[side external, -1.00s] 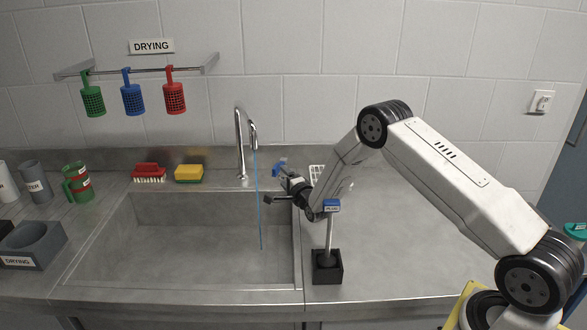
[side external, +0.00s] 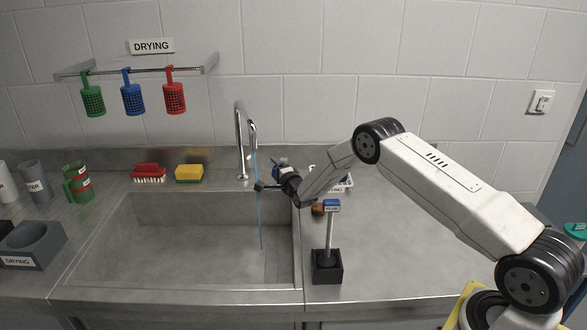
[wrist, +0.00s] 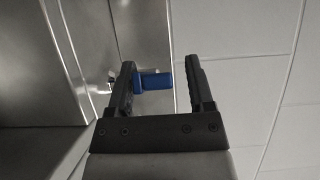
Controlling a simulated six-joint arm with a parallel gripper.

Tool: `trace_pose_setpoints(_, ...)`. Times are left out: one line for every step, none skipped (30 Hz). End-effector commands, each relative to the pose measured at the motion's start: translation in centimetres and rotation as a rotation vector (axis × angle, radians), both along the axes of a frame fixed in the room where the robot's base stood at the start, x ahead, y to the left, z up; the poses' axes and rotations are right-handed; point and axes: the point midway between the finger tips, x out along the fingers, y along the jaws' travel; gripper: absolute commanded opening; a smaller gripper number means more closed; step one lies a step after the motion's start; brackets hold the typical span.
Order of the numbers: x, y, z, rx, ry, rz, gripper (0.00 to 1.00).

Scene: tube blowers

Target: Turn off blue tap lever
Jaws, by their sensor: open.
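The tap (side external: 240,140) stands at the back of the sink, and a thin blue water stream (side external: 258,205) runs from its spout into the basin. The blue tap lever (wrist: 152,82) shows in the wrist view between my two fingers, nearer the left finger; I cannot tell whether it touches. In the side view my gripper mostly hides the lever. My gripper (wrist: 160,64) is open, its fingers on either side of the lever. In the side view my gripper (side external: 270,174) is at the sink's back right corner, right of the spout.
A plunger-like tool with a blue label (side external: 331,206) stands in a black holder (side external: 326,268) right of the sink, below my forearm. A white rack (side external: 343,183) is behind it. A red brush (side external: 148,172) and yellow sponge (side external: 189,173) lie left of the tap.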

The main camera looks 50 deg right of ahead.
Motion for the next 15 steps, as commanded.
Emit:
trace_pose_setpoints(0.03, -0.02, -0.02, 0.000, 0.000, 0.000, 0.68)
trace_pose_setpoints(0.04, -0.02, -0.01, 0.000, 0.000, 0.000, 0.68)
trace_pose_setpoints(0.04, -0.02, -0.01, 0.000, 0.000, 0.000, 0.68)
trace_pose_setpoints(0.04, -0.02, -0.01, 0.000, 0.000, 0.000, 0.68)
trace_pose_setpoints(0.04, -0.01, -0.01, 0.000, 0.000, 0.000, 0.68)
trace_pose_setpoints(0.04, -0.01, -0.01, 0.000, 0.000, 0.000, 0.68)
trace_pose_setpoints(0.04, -0.01, -0.01, 0.000, 0.000, 0.000, 0.68)
trace_pose_setpoints(0.04, -0.01, -0.01, 0.000, 0.000, 0.000, 0.68)
trace_pose_setpoints(0.04, 0.00, -0.02, 0.000, 0.000, 0.000, 0.55)
trace_pose_setpoints(0.04, 0.00, -0.01, 0.000, 0.000, 0.000, 0.45)
trace_pose_setpoints(0.04, 0.00, -0.01, 0.000, 0.000, 0.000, 0.36)
trace_pose_setpoints(0.04, 0.00, 0.02, 0.000, 0.000, 0.000, 0.23)
trace_pose_setpoints(0.05, 0.00, 0.04, 0.000, -0.001, 0.000, 0.14)
trace_pose_setpoints(0.06, 0.00, 0.07, 0.000, -0.001, 0.000, 0.04)
trace_pose_setpoints(0.08, 0.01, 0.11, -0.001, -0.002, 0.000, 0.00)
